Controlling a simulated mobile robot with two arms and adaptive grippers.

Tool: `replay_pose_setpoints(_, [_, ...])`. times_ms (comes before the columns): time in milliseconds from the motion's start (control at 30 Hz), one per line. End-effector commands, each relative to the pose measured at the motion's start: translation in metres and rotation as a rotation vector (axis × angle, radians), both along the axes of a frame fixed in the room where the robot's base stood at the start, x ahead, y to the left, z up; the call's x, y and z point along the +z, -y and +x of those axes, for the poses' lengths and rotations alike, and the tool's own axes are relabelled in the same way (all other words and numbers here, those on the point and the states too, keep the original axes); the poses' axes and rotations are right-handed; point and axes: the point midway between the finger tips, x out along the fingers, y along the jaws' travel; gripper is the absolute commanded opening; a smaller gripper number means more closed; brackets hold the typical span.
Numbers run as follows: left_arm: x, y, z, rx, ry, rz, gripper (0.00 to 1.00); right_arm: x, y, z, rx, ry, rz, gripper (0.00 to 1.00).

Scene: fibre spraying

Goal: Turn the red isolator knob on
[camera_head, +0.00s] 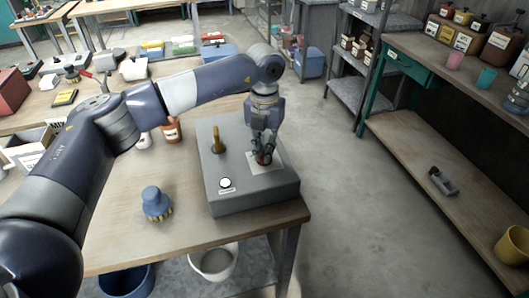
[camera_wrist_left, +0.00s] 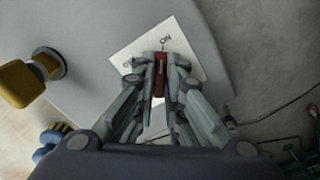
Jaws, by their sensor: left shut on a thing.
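The red isolator knob (camera_head: 263,159) is on a pale label plate (camera_head: 280,163) on top of a grey control box (camera_head: 225,187). My left gripper (camera_head: 264,150) points down from above and is shut on the knob. In the left wrist view the red knob (camera_wrist_left: 160,75) shows as a bar between the fingertips of the left gripper (camera_wrist_left: 160,82). The bar lies along the picture's upright direction, towards the "ON" mark on the plate (camera_wrist_left: 137,48). Another mark at the plate's left is hard to read. My right gripper is not in view.
On the same box are a yellow-brown lever (camera_head: 216,139) and a white round button (camera_head: 225,183). A blue brush-like knob (camera_head: 155,202) stands on the wooden table (camera_head: 185,240). Bottles stand behind my left arm.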

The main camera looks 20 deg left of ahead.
Motion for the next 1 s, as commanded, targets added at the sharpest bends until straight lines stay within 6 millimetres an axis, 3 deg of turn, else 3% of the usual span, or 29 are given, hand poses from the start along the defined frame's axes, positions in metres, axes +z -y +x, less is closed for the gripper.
replay_pose_setpoints(700, [0.0037, 0.0001, 0.0019, -0.08, 0.008, -0.001, 0.0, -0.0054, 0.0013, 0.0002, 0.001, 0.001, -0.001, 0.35])
replay_pose_setpoints(800, [0.0036, 0.0001, 0.0018, -0.08, 0.007, -0.001, 0.28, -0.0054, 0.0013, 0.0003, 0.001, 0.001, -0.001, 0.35])
replay_pose_setpoints(1000, [0.0019, 0.0, 0.001, -0.079, 0.004, 0.0, 0.3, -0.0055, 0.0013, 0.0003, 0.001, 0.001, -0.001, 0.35])
